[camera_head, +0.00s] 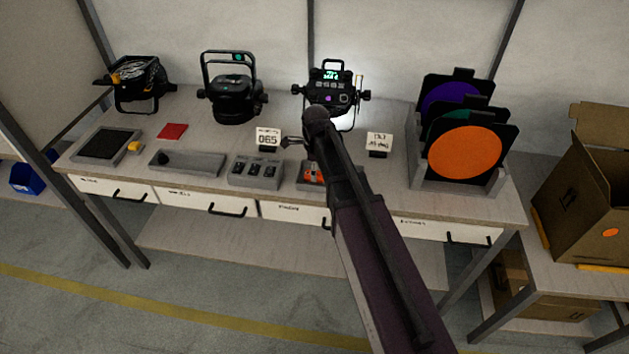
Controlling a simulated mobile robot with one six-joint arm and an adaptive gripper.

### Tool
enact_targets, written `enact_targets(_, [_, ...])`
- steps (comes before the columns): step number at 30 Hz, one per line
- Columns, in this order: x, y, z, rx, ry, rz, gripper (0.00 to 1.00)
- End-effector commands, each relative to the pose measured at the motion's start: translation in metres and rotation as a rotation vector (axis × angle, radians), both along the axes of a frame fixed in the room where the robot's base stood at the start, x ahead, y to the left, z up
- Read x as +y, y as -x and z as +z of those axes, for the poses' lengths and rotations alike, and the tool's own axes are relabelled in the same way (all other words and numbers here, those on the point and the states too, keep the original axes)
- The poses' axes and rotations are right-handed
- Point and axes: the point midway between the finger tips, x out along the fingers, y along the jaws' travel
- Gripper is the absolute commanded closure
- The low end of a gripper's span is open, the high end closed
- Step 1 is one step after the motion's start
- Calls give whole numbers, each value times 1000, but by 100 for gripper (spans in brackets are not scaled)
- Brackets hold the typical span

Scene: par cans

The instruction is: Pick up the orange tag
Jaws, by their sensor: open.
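A small orange item (313,173), which looks like the orange tag, lies in a small grey tray (303,187) near the front of the bench. My arm covers the right part of this tray, and I cannot make out the item's full outline. My gripper (287,142) is open, small and dark in the view, pointing left from the end of my arm. It appears above the bench, up and left of the orange item in the picture and just right of the "065" card (268,137). I see nothing held in it.
A three-slot grey block (255,182) stands left of the tray. A second white card (379,139) stands to the right. Lamps (232,100) line the back. A rack (418,182) holds framed colour discs. A red square (172,131) lies left; a cardboard box (580,205) stands far right.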

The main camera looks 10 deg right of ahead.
Motion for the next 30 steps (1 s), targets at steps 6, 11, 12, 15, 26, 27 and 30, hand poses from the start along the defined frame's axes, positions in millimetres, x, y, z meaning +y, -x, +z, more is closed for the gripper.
enact_targets(6, [0,0,-15,0,0,0,3])
enact_targets(11, [0,0,-16,0,0,0,3])
enact_targets(12, [0,0,-16,0,0,0,3])
enact_targets(15, [0,0,-16,0,0,0,3])
enact_targets(26, [0,0,-16,0,0,0,3])
enact_targets(27, [0,0,-16,0,0,0,6])
enact_targets(30, [0,0,-16,0,0,0,36])
